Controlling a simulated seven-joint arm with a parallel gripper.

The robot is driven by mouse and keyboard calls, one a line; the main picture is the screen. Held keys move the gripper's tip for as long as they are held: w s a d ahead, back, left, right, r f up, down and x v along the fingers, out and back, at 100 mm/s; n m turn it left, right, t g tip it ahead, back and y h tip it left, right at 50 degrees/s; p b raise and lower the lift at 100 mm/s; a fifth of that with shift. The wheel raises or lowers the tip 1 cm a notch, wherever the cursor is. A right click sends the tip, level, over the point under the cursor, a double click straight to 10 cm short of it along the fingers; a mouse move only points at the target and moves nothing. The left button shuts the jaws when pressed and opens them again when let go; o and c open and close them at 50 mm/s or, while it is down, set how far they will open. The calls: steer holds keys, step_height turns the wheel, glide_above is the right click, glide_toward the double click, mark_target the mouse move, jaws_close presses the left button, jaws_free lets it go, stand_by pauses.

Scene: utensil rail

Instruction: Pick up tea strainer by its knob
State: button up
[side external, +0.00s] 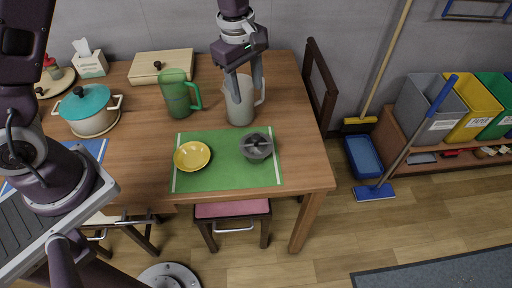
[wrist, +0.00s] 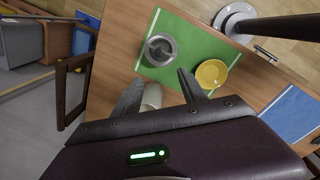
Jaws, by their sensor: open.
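The tea strainer appears to be the dark grey round piece (side external: 257,148) on the right part of the green placemat (side external: 225,178). It also shows in the wrist view (wrist: 160,50), beyond my fingertips. A small dark raised part shows at its middle; I cannot make out the knob clearly. My gripper (side external: 248,96) points down, open and empty, above the table behind the strainer and apart from it. In the side view its fingers overlap the pale grey jug (side external: 240,110). In the wrist view the jug (wrist: 152,97) shows between the fingers (wrist: 161,76), partly hidden.
A yellow bowl (side external: 192,155) sits left of the strainer on the placemat. A green pitcher (side external: 177,95), a teal-lidded pot (side external: 88,110) and a wooden box (side external: 160,66) stand farther left. A dark chair (side external: 320,85) is at the table's right edge.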

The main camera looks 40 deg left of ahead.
mark_target(255, 136)
steer(key=f+n, duration=0.1)
steer(key=f, duration=0.2)
steer(key=w+f+n, duration=0.1)
steer(key=f, duration=0.2)
steer(key=w+d+f+n+g, duration=0.1)
steer(key=f, duration=0.3)
steer(key=shift+w+n+y, duration=0.15)
steer(key=shift+n+y, duration=0.15)
steer(key=f, duration=0.7)
steer(key=shift+s+d, duration=0.15)
steer(key=shift+s, duration=0.25)
jaws_close()
